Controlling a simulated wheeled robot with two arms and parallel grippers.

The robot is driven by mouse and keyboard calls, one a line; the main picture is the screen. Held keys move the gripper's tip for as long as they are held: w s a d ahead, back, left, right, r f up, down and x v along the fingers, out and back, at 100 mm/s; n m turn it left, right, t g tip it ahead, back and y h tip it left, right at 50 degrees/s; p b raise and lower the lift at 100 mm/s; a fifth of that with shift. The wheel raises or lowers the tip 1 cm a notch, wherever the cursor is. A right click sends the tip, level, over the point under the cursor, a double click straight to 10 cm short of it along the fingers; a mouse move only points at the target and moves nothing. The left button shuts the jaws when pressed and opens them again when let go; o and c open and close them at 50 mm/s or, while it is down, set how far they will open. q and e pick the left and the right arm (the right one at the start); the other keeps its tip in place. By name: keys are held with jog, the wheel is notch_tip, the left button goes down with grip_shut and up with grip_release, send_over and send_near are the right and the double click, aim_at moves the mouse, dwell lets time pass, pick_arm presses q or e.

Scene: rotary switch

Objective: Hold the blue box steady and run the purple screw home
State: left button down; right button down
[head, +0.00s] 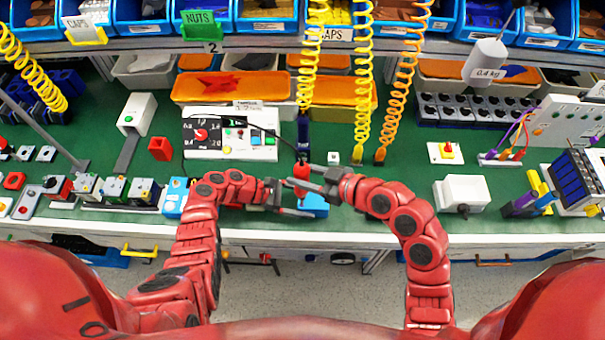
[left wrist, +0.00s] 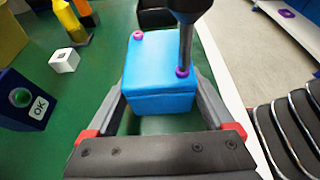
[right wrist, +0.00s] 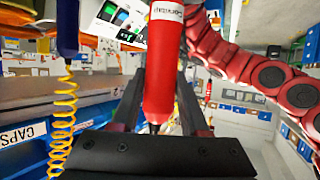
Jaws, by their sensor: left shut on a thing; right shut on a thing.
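The blue box (head: 316,206) is near the front edge of the green bench; in the left wrist view the box (left wrist: 155,75) sits between the fingers of my left gripper (left wrist: 165,110). The left gripper (head: 290,203) is shut on it. A purple screw (left wrist: 183,72) is at the box's near right corner, with a dark metal driver shaft (left wrist: 186,45) over it, seemingly touching. A second purple screw (left wrist: 138,35) is at the far left corner. My right gripper (head: 312,178) is shut on a red screwdriver (right wrist: 160,70), held above the box. How deep the screws sit is unclear.
A small white cube (left wrist: 64,60) and a dark blue OK button box (left wrist: 28,98) stand on the bench beside the box. Yellow coiled cords (head: 364,80) hang behind the grippers. A dial panel (head: 230,135) is at left. A purple ring-like piece (left wrist: 287,13) lies apart.

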aim_at(306, 167)
jog(key=shift+r, duration=2)
pick_arm(q)
grip_release()
